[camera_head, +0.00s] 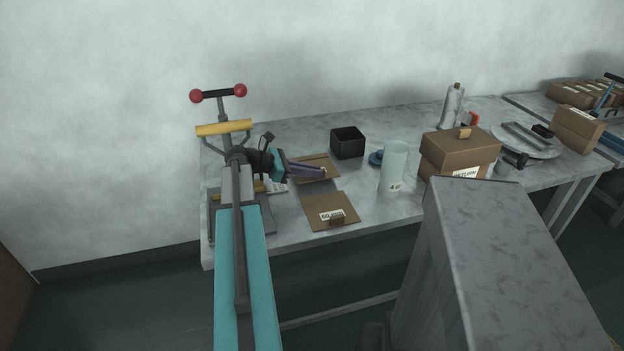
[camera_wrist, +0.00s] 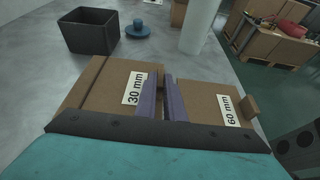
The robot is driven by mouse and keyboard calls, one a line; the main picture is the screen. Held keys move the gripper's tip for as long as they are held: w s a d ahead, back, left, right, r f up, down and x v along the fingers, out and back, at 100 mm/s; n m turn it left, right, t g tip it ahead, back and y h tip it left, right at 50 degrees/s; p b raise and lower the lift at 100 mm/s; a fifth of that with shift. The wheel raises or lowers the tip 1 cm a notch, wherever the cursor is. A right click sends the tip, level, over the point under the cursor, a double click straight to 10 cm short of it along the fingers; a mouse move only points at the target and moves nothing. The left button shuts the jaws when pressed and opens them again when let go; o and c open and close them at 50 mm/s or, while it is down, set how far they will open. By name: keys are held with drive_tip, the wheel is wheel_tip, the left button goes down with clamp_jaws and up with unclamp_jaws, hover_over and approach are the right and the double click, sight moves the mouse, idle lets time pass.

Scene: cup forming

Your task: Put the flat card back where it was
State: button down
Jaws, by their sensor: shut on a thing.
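A flat brown card with a "30 mm" label (camera_wrist: 110,82) is in the wrist view, left of my fingers; in the head view it shows at the middle of the bench (camera_head: 318,161), partly behind my gripper. My gripper (camera_head: 322,172) has purple fingers, which also show in the wrist view (camera_wrist: 167,82). They are closed on the small tab at this card's edge. I cannot tell whether the card touches the bench or is just above it. A second flat brown card, labelled "60 mm" (camera_wrist: 212,100), lies beside it, towards the bench's front edge (camera_head: 325,205).
A black open box (camera_head: 347,142) stands behind the cards. A pale cylinder (camera_head: 393,170) and a blue disc (camera_head: 375,158) are to their right, with a lidded cardboard box (camera_head: 455,158) beyond. A lever press (camera_head: 222,128) with red knobs is at the left.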

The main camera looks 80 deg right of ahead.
sight(312, 179)
drive_tip(key=shift+f, duration=1.6)
drive_tip(key=c, duration=1.9)
unclamp_jaws()
drive_tip(key=shift+o, duration=0.2)
drive_tip(key=v, duration=1)
drive_tip(key=shift+w+a+b, duration=0.15)
drive_tip(key=shift+w+b, duration=0.15)
drive_tip(key=shift+b, duration=0.05)
drive_tip(key=shift+w+a+r, duration=0.3)
drive_tip(key=shift+w+r, duration=0.05)
drive_tip(key=shift+w, duration=0.2)
drive_tip(key=shift+r, duration=0.1)
